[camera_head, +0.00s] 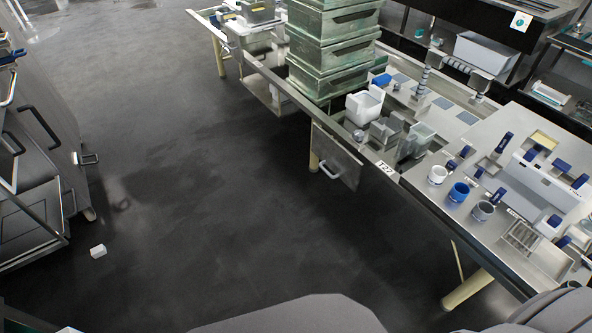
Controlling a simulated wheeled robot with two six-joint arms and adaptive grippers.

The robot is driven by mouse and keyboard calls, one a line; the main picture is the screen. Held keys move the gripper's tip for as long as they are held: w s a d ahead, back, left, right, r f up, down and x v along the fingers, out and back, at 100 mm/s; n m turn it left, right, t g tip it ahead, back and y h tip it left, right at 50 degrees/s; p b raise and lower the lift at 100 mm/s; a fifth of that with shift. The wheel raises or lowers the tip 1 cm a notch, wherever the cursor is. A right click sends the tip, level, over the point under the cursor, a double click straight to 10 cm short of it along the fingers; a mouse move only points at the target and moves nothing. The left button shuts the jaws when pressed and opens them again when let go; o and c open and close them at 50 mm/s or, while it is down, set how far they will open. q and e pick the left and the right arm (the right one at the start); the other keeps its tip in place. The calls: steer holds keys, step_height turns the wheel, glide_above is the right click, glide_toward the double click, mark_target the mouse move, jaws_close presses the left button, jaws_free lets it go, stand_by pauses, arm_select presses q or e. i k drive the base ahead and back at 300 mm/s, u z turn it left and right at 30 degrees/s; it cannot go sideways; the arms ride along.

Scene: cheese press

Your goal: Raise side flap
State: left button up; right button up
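The side flap (338,157) is a grey metal panel at the long front edge of the workbench, right of the picture's middle. It hangs down from the bench edge. A light bar handle (329,171) sits on its outer face, near its lower left. Nothing touches the flap. Neither of my grippers is in view. Only smooth grey parts that look like my own body show along the bottom edge.
The workbench (420,198) runs diagonally along the right, with stacked green crates (330,62), a white tub (365,104) and several cups on it. Metal carts (40,140) stand at left. A small white block (98,251) lies on the floor. The dark floor (200,170) between is clear.

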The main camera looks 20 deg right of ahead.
mark_target(345, 165)
steer(key=u, duration=0.05)
steer(key=i, duration=3.65)
steer(key=z, duration=2.7)
steer(key=i, duration=0.35)
steer(key=z, duration=1.1)
